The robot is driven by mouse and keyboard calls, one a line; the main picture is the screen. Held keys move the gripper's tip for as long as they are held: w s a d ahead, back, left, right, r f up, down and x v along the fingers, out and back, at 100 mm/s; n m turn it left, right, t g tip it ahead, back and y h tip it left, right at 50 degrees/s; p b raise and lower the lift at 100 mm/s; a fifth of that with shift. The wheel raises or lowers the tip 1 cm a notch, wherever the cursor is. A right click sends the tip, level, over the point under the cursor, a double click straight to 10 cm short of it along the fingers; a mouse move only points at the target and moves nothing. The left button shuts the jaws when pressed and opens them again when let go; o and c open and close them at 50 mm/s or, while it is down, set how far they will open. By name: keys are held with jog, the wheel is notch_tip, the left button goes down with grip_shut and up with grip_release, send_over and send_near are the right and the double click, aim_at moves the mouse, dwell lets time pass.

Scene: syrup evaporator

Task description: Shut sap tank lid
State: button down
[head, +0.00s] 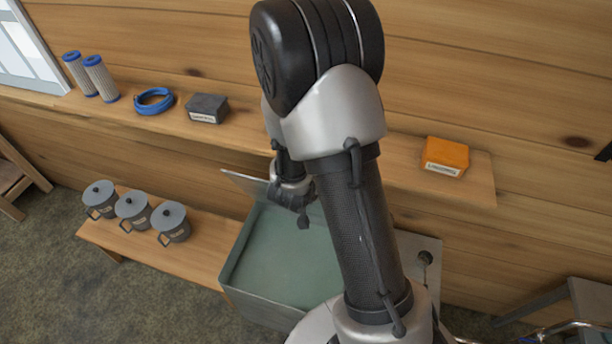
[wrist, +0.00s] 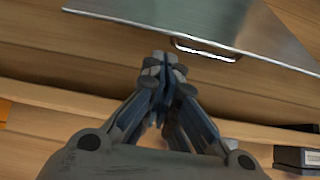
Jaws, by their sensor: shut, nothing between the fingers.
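The sap tank (head: 232,267) is an open grey metal box, with pale greenish liquid or floor showing inside. Its lid (head: 243,184) stands raised at the tank's back side in the head view, partly hidden by my arm. In the wrist view the lid (wrist: 245,22) is a grey metal sheet across the top right, with a bar handle (wrist: 205,49) near its edge. My gripper (wrist: 163,62) is shut and empty. Its tips appear just left of and below the handle in that view; whether they touch the lid I cannot tell.
A wall shelf (head: 60,110) holds two filters (head: 92,78), a blue hose coil (head: 154,101), a dark box (head: 208,108) and an orange box (head: 445,157). Three lidded grey pots (head: 134,211) stand on a low bench (head: 185,262) left of the tank.

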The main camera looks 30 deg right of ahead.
jog(key=x, duration=0.8)
jog(key=shift+w+d+f, duration=0.1)
jog(key=shift+w+f, duration=0.05)
jog(key=shift+f, duration=0.05)
